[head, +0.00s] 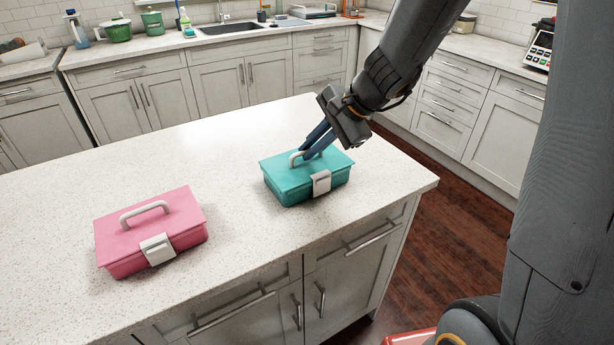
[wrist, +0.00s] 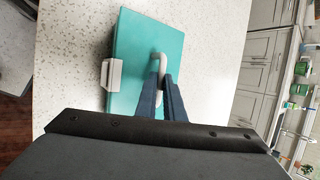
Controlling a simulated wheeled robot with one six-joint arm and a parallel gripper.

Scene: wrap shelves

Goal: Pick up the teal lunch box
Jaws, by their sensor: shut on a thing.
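The teal lunch box (head: 291,184) sits on the island counter near its right end, with a white latch on its front and a white handle on its lid. It also shows in the wrist view (wrist: 130,45). My gripper (head: 307,153) reaches down from the upper right, its blue fingers shut on the white handle (wrist: 162,64). The box appears to rest flat on the counter. The fingers hide part of the handle and lid.
A pink lunch box (head: 150,229) stands on the island counter (head: 222,262) to the left, well apart from the teal one. The counter between them is clear. The back counter holds a sink (head: 230,28), a green pot (head: 117,30) and a spray bottle (head: 76,30).

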